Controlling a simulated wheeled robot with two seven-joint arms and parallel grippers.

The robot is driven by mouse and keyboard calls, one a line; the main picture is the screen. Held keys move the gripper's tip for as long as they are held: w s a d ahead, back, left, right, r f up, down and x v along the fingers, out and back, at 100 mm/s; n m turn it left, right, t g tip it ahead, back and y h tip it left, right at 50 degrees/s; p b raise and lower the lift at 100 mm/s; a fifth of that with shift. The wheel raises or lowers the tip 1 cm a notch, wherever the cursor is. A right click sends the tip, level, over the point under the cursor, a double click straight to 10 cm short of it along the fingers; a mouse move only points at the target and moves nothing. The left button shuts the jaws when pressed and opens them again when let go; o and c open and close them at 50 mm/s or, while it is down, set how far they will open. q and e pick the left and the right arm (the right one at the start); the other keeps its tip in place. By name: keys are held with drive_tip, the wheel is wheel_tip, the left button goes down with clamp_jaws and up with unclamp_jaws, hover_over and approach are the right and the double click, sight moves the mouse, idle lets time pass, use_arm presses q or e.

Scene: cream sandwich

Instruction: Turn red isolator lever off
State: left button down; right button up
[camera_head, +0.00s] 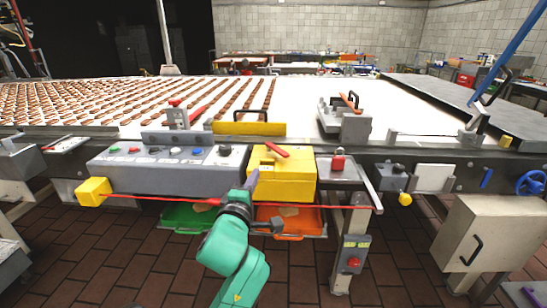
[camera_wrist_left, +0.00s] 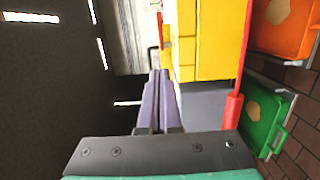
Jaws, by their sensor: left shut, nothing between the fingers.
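The red isolator lever (camera_head: 276,150) lies aslant on the top of a yellow box (camera_head: 298,182) at the front of the conveyor. In the left wrist view the yellow box (camera_wrist_left: 212,40) fills the upper middle, and a thin red part, seemingly the lever (camera_wrist_left: 160,28), shows at its left edge. My left gripper (camera_head: 253,178) is shut and empty, at the left side of the yellow box and lower than the lever. Its purple fingers (camera_wrist_left: 159,75) point toward the box edge in the wrist view. They look apart from the lever. My right gripper is not in view.
A grey control panel (camera_head: 160,172) with buttons is left of the yellow box. A red cable (camera_head: 140,198) runs along the front. Green (camera_head: 180,218) and orange (camera_head: 312,224) trays sit below. A red button box (camera_head: 338,163) stands to the right. Open floor lies in front.

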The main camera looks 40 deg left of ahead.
use_arm(q)
drive_tip(key=p, duration=0.2)
approach(276, 151)
drive_tip(key=a, duration=0.3)
drive_tip(key=w, duration=0.4)
drive_tip(key=shift+w, duration=0.25)
drive_tip(key=shift+w+d, duration=0.2)
drive_tip(key=shift+w, duration=0.1)
